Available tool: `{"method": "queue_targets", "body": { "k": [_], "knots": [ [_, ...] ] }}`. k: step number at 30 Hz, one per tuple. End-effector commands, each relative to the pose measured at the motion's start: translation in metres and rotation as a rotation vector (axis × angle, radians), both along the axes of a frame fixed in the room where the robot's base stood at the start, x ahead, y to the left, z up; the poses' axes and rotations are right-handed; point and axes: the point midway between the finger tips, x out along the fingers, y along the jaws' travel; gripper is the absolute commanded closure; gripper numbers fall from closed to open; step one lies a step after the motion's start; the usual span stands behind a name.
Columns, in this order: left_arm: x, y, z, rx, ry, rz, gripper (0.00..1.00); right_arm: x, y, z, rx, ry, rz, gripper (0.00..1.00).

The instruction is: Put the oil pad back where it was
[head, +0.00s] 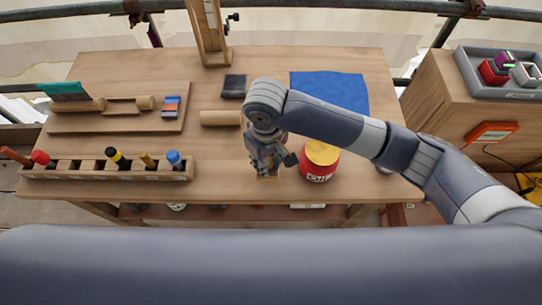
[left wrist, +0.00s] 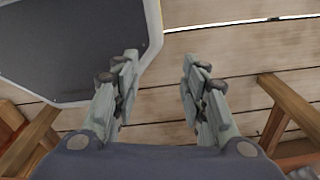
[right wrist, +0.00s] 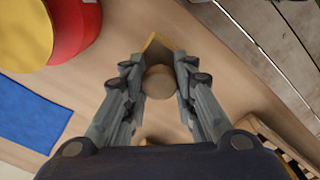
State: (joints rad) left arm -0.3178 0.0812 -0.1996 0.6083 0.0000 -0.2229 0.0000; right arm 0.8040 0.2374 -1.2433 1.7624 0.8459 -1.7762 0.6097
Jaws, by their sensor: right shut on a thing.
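My right gripper (head: 268,168) is over the front edge of the table, left of the red tin. In the right wrist view the right gripper (right wrist: 160,85) is closed around a round wooden knob (right wrist: 159,82). A brown square with a yellow edge (right wrist: 162,45) shows just beyond the knob; together they look like the oil pad. In the head view only a small yellowish bit of it (head: 268,178) shows under the fingers. I cannot tell whether it touches the tabletop. My left gripper (left wrist: 155,85) is open and empty above floor planks, and is outside the head view.
A red tin with a yellow top (head: 320,160) stands close right of the right gripper. A blue cloth (head: 332,88), a dark block (head: 233,86) and a wooden cylinder (head: 220,118) lie behind. A tool rack (head: 130,172) stands front left. The table's front middle-left is clear.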

Motion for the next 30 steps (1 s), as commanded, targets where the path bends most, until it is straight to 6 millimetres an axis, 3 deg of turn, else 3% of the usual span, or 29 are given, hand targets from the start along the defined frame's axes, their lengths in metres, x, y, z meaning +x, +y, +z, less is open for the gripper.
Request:
{"method": "queue_targets", "body": {
  "k": [3,8,15,26,27,29,30],
  "knots": [
    [0.021,-0.002,0.006,-0.003,-0.03,0.0,0.6,0.016,-0.007,-0.001,-0.001,0.001,-0.002,0.93],
    [0.038,-0.004,0.01,-0.007,-0.058,-0.001,0.6,0.02,-0.01,-0.008,-0.001,0.003,0.0,0.93],
    [0.029,-0.004,0.017,-0.006,-0.042,0.0,0.6,0.02,-0.009,-0.036,0.0,0.001,0.001,0.93],
    [0.015,-0.003,0.015,-0.005,-0.021,0.0,0.6,0.02,-0.009,-0.04,-0.001,0.001,0.001,0.93],
    [0.015,-0.003,0.015,-0.005,-0.021,0.0,0.6,0.02,-0.009,-0.04,0.0,0.0,0.001,0.68],
    [0.016,-0.003,0.015,-0.004,-0.023,0.0,0.6,0.02,-0.009,-0.04,0.0,0.0,0.001,0.54],
    [0.016,-0.003,0.015,-0.004,-0.024,0.0,0.6,0.02,-0.009,-0.04,0.0,0.0,0.001,0.54]
  ]
}}
